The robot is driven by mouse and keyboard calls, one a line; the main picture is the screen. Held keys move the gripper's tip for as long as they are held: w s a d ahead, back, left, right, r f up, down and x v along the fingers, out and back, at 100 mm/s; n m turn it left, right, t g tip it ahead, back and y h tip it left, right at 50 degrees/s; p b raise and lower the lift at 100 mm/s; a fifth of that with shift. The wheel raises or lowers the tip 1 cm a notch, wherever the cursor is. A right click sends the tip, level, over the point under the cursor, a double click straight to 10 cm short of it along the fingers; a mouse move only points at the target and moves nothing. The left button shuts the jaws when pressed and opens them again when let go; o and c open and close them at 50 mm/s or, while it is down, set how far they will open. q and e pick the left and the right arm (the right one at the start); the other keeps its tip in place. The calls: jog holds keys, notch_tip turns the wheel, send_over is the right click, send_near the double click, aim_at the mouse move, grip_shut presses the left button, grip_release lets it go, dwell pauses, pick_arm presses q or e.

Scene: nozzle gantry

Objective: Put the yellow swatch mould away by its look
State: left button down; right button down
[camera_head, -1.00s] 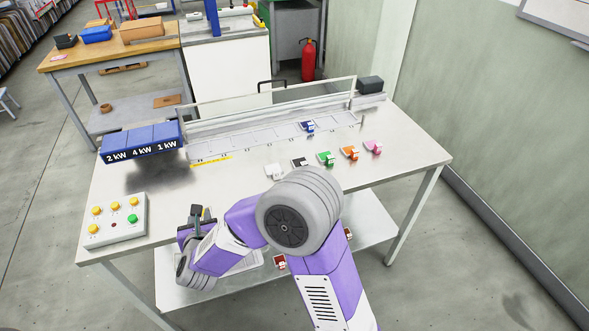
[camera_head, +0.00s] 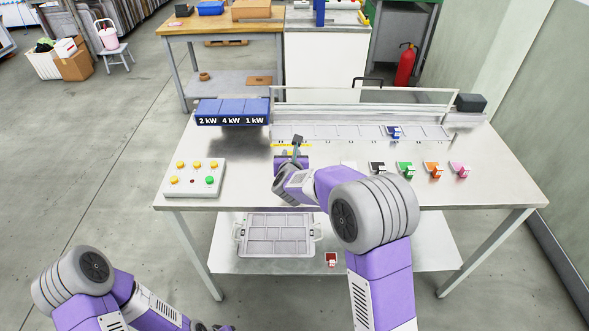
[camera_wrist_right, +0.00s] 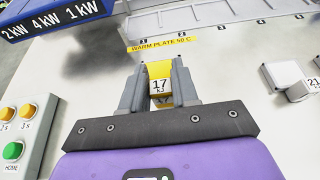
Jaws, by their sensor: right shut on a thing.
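My right gripper (camera_head: 297,150) is over the table, just in front of the yellow warm-plate label. In the right wrist view my right gripper (camera_wrist_right: 159,95) is shut on the yellow swatch mould (camera_wrist_right: 159,70), which carries a white label reading 17. The mould is hidden in the head view. A long slotted rack (camera_head: 330,132) with numbered places runs along the back of the table; a blue mould (camera_head: 393,132) sits in it towards the right. My left arm is low at bottom left; its gripper end is mostly cut off by the frame edge.
Black (camera_head: 377,167), green (camera_head: 405,169), orange (camera_head: 433,169) and pink (camera_head: 459,170) moulds stand in a row on the right. A white one (camera_wrist_right: 284,76) is nearer. A blue kW box (camera_head: 232,112) and button panel (camera_head: 195,178) are left. The lower shelf holds a tray (camera_head: 240,236) and red mould (camera_head: 331,259).

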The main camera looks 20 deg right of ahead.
notch_tip(320, 180, down, 4)
jog(key=shift+f+b, duration=0.25)
jog(key=shift+b, duration=0.35)
jog(key=shift+r, duration=0.1)
jog(key=c, duration=0.8)
grip_release()
jog(key=shift+c, duration=0.2)
